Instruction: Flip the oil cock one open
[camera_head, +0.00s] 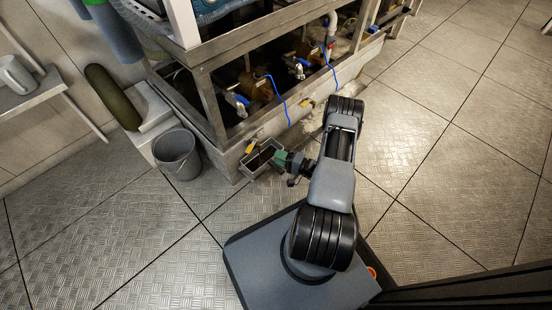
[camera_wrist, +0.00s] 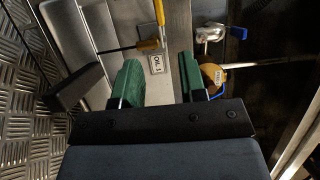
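In the wrist view, a plate reading "OIL 1" (camera_wrist: 157,64) sits on a grey metal beam. Just above it is a yellow fitting (camera_wrist: 148,45) with a dark rod running left. A yellow lever (camera_wrist: 159,12) points up toward the top edge, its far end cut off. My gripper (camera_wrist: 158,76) has green fingers spread apart, one on each side of the plate, with nothing between them. In the head view my gripper (camera_head: 282,158) is low at the frame's base, right of a small yellow handle (camera_head: 250,147). I cannot tell whether the fingers touch anything.
A grey open tray (camera_head: 258,166) lies under the yellow handle. A blue-handled valve (camera_wrist: 237,32) and brass body (camera_wrist: 214,74) sit right of the fingers. A bucket (camera_head: 177,154) stands left of the frame. The tiled floor at right (camera_head: 430,150) is clear.

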